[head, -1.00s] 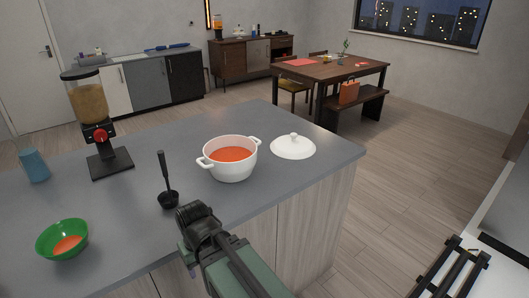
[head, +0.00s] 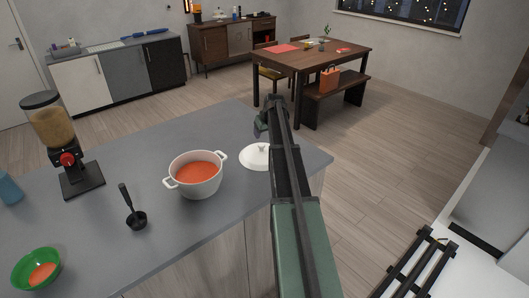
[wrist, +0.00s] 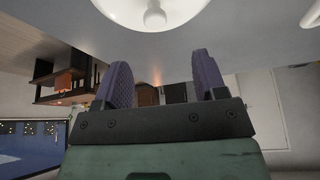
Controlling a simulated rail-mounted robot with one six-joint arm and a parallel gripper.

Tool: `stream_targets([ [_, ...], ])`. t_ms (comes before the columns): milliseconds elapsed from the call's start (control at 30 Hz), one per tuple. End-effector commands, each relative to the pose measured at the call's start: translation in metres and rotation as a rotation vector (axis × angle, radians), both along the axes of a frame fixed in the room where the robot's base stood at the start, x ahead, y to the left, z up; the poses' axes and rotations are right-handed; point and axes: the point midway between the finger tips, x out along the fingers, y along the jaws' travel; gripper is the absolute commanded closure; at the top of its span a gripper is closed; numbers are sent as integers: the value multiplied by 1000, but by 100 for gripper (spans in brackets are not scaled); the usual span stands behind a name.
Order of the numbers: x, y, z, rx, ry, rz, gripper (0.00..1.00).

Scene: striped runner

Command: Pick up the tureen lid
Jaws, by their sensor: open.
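The white tureen lid (head: 252,160) lies on the grey counter (head: 232,122), right of the tureen, with its knob up. My arm hides its right side in the head view. The lid also shows at the top edge of the wrist view (wrist: 128,12), cut off by the frame, with its round knob (wrist: 155,18). The white two-handled tureen (head: 195,188) stands uncovered and holds orange soup (head: 200,173). My gripper (head: 264,122) is above the counter near the lid. In the wrist view its two purple-grey fingers (wrist: 163,75) are apart, with nothing between them.
A black ladle (head: 135,217), a green bowl (head: 36,270) of orange soup, a dispenser (head: 70,150) and a blue cup (head: 9,188) are on the counter, left of the tureen. A dining table (head: 312,56) and bench stand beyond it.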

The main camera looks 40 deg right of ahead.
Motion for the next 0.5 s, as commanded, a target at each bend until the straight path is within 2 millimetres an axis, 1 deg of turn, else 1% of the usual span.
stream_targets([
  [33,3,-1,-11,0,0,0,35],
  [200,16,-4,-46,0,1,0,35],
  [300,21,-4,-54,1,2,-1,35],
  [433,22,-4,-53,1,2,-2,35],
  [500,24,-6,-62,1,2,-2,35],
])
